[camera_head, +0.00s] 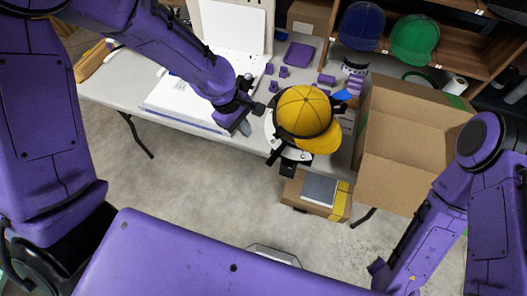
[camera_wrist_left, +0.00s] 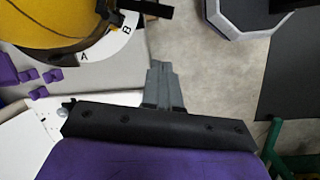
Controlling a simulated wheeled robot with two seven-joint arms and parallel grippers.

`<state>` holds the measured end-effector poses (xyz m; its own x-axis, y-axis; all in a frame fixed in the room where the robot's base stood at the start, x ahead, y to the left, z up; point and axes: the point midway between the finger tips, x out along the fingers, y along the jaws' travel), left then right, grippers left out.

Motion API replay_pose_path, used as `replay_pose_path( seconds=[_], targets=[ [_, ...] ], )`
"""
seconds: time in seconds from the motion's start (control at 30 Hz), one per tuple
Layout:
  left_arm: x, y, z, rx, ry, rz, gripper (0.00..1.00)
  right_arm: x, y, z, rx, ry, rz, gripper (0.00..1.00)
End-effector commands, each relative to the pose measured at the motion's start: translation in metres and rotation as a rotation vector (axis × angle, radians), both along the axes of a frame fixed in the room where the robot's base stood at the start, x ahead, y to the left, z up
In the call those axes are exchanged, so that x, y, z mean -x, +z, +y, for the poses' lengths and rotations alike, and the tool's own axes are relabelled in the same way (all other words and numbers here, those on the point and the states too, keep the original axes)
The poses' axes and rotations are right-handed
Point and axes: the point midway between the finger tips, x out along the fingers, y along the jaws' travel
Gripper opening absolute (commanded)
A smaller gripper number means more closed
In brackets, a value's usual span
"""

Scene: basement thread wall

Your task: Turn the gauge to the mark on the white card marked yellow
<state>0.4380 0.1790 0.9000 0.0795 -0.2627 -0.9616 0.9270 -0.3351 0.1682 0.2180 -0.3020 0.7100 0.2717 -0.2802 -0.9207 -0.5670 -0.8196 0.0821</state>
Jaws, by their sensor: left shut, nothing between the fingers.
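A yellow cap (camera_head: 306,110) sits over a round dial at the table's front edge and hides most of it. The dial's white card (camera_head: 271,132) shows as a curved strip beside the cap. In the left wrist view, the card (camera_wrist_left: 108,47) carries the letters A and B, and the cap (camera_wrist_left: 45,22) covers its middle. A black bar (camera_wrist_left: 147,8) juts out past the card near B. No yellow mark is readable on the card. My left gripper (camera_head: 243,128) is shut and empty, left of the dial and apart from it; its grey fingers (camera_wrist_left: 161,85) show. My right gripper is out of frame.
A large open cardboard box (camera_head: 405,150) stands right of the dial. A smaller box (camera_head: 318,192) with a grey top stands below the table edge. Purple blocks (camera_head: 283,72) lie behind. Blue (camera_head: 362,26) and green (camera_head: 414,38) caps sit on the shelf.

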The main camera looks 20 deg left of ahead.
Motion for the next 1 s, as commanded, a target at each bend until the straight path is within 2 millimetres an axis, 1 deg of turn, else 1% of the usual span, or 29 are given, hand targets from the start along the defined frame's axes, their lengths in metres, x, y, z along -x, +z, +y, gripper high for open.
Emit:
replay_pose_path(
  seconds=[0.1, 0.4, 0.5, 0.63, 0.77, 1.0],
  targets=[
    [0.000, -0.025, -0.006, -0.001, -0.002, 0.007, 0.00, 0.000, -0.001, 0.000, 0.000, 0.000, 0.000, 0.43],
    [-0.004, -0.088, -0.023, -0.001, -0.003, 0.005, 0.00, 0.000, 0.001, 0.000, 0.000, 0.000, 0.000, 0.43],
    [-0.001, -0.094, -0.038, -0.002, -0.007, 0.003, 0.00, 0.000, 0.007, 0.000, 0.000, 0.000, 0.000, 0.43],
    [0.002, -0.103, -0.050, -0.003, -0.004, 0.002, 0.00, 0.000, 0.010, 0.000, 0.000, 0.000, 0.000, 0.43],
    [0.003, -0.106, -0.055, -0.002, -0.003, 0.000, 0.00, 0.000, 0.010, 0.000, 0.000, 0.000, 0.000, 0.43],
    [0.003, -0.107, -0.055, -0.002, -0.003, 0.000, 0.00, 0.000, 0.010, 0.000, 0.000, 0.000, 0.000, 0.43]
  ],
)
